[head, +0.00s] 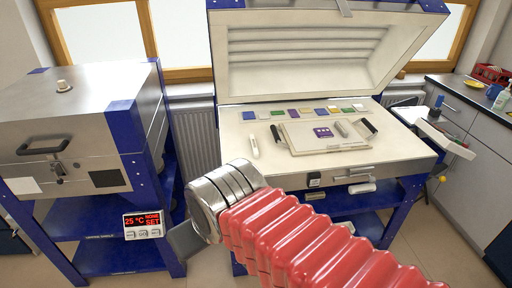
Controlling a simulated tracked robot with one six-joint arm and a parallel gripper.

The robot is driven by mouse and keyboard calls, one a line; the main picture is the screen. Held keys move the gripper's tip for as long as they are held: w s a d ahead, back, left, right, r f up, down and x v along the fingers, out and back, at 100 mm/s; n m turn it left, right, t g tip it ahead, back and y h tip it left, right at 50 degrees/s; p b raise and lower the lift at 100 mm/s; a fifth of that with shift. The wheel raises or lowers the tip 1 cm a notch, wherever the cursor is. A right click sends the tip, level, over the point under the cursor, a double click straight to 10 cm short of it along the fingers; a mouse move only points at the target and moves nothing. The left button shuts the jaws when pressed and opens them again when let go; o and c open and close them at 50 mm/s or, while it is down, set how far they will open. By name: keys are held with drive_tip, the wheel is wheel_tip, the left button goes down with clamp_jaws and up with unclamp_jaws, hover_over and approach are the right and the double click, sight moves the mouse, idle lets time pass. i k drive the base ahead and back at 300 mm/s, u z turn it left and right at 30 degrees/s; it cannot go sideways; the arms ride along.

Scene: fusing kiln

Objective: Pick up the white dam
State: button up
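A white bar that looks like the white dam (254,147) lies on the pale bed of the open kiln (235,160), left of the kiln shelf (345,149). A shorter off-white bar (341,129) lies on that shelf, so I cannot be sure which one is the dam. My gripper (184,241) shows only as a grey piece past the metal cuff at the end of my red arm. It is below and left of the open kiln, apart from both bars. Its fingers are mostly hidden, and I cannot see anything held.
A dark bar (276,135) lies beside the white bar, and a black bar (370,126) on the shelf's right. A purple patterned tile (323,132) lies between. Coloured samples line the bed's back. The raised lid (310,50) stands behind; a closed kiln (80,130) stands left.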

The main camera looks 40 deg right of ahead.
sight(255, 151)
drive_tip(key=u, duration=0.05)
drive_tip(key=i, duration=1)
drive_tip(key=z, duration=0.05)
